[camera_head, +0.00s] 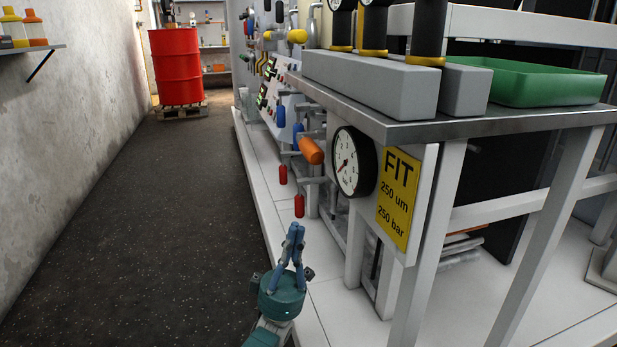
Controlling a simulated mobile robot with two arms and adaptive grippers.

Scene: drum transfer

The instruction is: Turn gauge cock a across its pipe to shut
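My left gripper (297,228) rises from the bottom centre, with its blue fingers pointing up and close together. It looks shut, with nothing seen between the fingers. It is in front of and below the pipework, apart from the handles. A red handle (299,205) hangs just above the fingertips in the picture, and another red handle (283,174) hangs farther back. An orange handle (311,151) sticks out beside a round white-faced pressure gauge (347,162). Blue handles (281,116) hang farther back. No label shows which is gauge cock a. My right gripper is not in view.
A metal-topped bench (400,128) with a yellow FIT sign (397,200) stands at right, carrying a green tray (535,82). A red drum (176,66) stands on a pallet at the back left. The dark floor (150,230) at left is clear.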

